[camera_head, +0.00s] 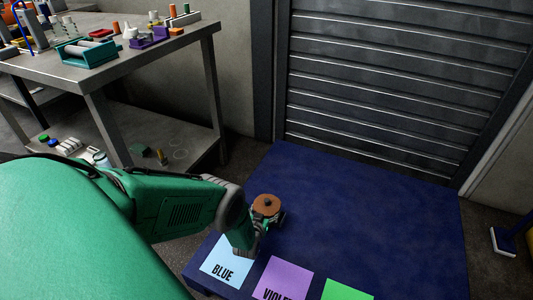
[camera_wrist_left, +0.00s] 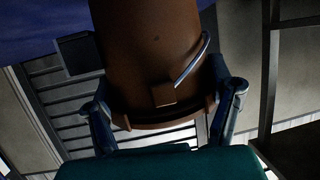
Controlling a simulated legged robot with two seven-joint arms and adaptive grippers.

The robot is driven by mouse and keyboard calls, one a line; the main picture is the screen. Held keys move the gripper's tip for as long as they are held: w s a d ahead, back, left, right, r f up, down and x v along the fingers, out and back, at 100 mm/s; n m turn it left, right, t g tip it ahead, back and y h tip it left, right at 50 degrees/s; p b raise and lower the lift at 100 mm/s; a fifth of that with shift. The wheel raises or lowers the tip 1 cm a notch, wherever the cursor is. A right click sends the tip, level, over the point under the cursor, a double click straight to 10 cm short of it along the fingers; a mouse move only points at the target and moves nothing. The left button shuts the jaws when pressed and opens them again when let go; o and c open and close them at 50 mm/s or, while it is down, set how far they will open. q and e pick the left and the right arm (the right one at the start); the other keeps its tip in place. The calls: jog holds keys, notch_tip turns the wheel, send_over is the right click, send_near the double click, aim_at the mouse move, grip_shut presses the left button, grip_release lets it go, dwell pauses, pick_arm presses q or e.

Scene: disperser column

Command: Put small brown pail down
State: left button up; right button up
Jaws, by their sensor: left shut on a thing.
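The small brown pail (camera_head: 266,204) shows in the head view as a round brown top with a dark spot in the middle, at the end of my left arm. My left gripper (camera_head: 264,218) is shut on it, over the dark blue table (camera_head: 370,215). In the left wrist view the pail (camera_wrist_left: 150,45) fills the upper middle, with a curved metal handle on its side. The fingers of my left gripper (camera_wrist_left: 165,108) are on either side of its rim. I cannot tell whether the pail touches the table. My right gripper is not in view.
A light blue card marked BLUE (camera_head: 227,260), a violet card (camera_head: 282,278) and a green card (camera_head: 345,291) lie along the table's near edge. The table's middle and right are clear. A grey workbench (camera_head: 130,62) with several items stands at the left. A shutter (camera_head: 390,85) is behind.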

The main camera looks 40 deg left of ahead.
pick_arm(q)
notch_tip(320, 180, down, 4)
jog(key=b, duration=0.2)
jog(key=shift+d+r+b, duration=0.1)
jog(key=shift+r+b, duration=0.1)
jog(key=shift+b, duration=0.15)
jog(key=shift+r, duration=0.15)
jog(key=o, duration=1.6)
jog(key=shift+o, duration=0.2)
jog(key=shift+s, duration=0.1)
